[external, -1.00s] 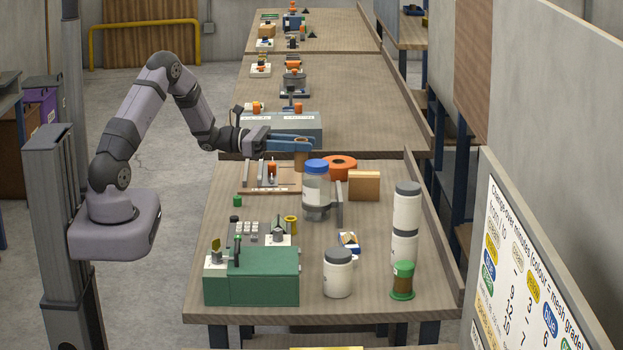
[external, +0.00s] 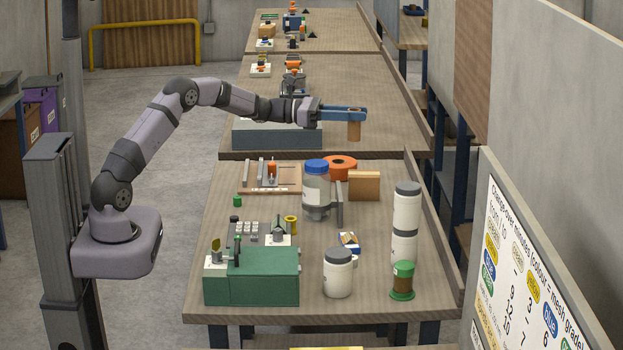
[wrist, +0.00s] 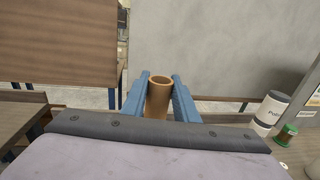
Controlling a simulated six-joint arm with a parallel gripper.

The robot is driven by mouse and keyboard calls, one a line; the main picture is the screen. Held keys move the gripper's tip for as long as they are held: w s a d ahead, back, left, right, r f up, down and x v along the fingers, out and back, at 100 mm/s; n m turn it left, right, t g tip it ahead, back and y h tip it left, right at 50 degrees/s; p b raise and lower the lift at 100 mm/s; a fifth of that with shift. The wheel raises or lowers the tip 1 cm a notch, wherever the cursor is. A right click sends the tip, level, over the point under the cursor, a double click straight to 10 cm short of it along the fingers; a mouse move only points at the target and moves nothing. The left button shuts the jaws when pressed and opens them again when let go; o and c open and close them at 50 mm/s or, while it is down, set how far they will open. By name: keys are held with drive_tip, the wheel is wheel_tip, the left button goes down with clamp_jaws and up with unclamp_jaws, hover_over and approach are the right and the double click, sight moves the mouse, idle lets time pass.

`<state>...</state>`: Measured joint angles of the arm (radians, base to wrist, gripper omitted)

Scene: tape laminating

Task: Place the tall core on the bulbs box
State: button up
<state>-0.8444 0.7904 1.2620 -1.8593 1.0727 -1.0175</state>
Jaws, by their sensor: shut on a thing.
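The tall core is a brown hollow tube (external: 354,131). My gripper (external: 356,113) is shut on it, near its top, and holds it upright in the air. In the wrist view the core (wrist: 159,98) stands between the two blue fingers with its open top showing. A tan box (external: 364,186) stands on the near table, below the core in the external view and close to the orange roll; no label on it is readable, so I cannot tell if it is the bulbs box.
A blue-lidded jar (external: 316,190) and an orange roll (external: 340,167) stand beside the tan box. Stacked white canisters (external: 406,215) stand at the right near the table's raised edge. A green machine (external: 252,276) is at the front left. Bare tabletop lies between the tan box and the canisters.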

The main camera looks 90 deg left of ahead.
drive_tip(key=shift+f+p, duration=0.8)
drive_tip(key=shift+f, duration=3.9)
drive_tip(key=shift+f, duration=0.1)
drive_tip(key=shift+f, duration=0.15)
drive_tip(key=o, duration=1)
drive_tip(key=shift+r, duration=0.3)
drive_tip(key=shift+s+a+f, duration=0.1)
drive_tip(key=shift+s+f, duration=0.05)
drive_tip(key=shift+s, duration=0.15)
drive_tip(key=s+b, duration=0.1)
drive_tip(key=s, duration=0.2)
drive_tip(key=s+a+b, duration=0.1)
drive_tip(key=s, duration=0.3)
drive_tip(key=s+b, duration=0.1)
drive_tip(key=s, duration=0.3)
drive_tip(key=shift+s+a, duration=0.15)
drive_tip(key=shift+a, duration=0.15)
